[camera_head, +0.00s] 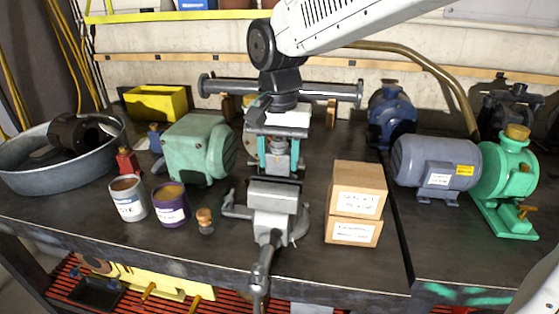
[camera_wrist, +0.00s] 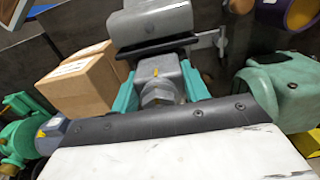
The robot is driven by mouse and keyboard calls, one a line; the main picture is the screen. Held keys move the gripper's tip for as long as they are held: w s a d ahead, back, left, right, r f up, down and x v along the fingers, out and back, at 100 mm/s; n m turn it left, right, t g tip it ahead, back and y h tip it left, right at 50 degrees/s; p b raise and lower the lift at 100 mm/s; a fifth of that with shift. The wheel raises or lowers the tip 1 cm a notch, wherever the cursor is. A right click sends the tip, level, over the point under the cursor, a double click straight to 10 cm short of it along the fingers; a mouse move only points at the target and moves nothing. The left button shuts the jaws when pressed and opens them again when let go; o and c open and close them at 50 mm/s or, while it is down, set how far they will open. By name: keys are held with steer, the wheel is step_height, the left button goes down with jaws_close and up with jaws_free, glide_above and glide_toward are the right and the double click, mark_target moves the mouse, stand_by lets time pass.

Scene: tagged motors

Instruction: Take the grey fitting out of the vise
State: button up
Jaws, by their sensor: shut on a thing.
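The grey fitting (camera_wrist: 160,78) is a blocky metal piece with a hex nut and a small yellow mark. In the wrist view it sits between the two teal fingers of my gripper (camera_wrist: 161,90), which are shut on it. In the head view my gripper (camera_head: 279,155) points down from the arm, with the fitting (camera_head: 281,160) between its fingers. The grey vise (camera_head: 275,197) is on the bench's front part, just below the fitting in the picture. In the wrist view the vise (camera_wrist: 150,22) is just beyond the fitting. I cannot tell whether the fitting touches the vise jaws.
Two stacked cardboard boxes (camera_head: 356,203) stand right of the vise. A green motor (camera_head: 198,150), two paint cans, including a purple one (camera_head: 170,204), and a small brown-topped item (camera_head: 205,220) are to its left. A grey motor (camera_head: 437,163) and a green pump (camera_head: 508,180) stand far right.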

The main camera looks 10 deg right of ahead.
steer(key=shift+r, duration=4.35)
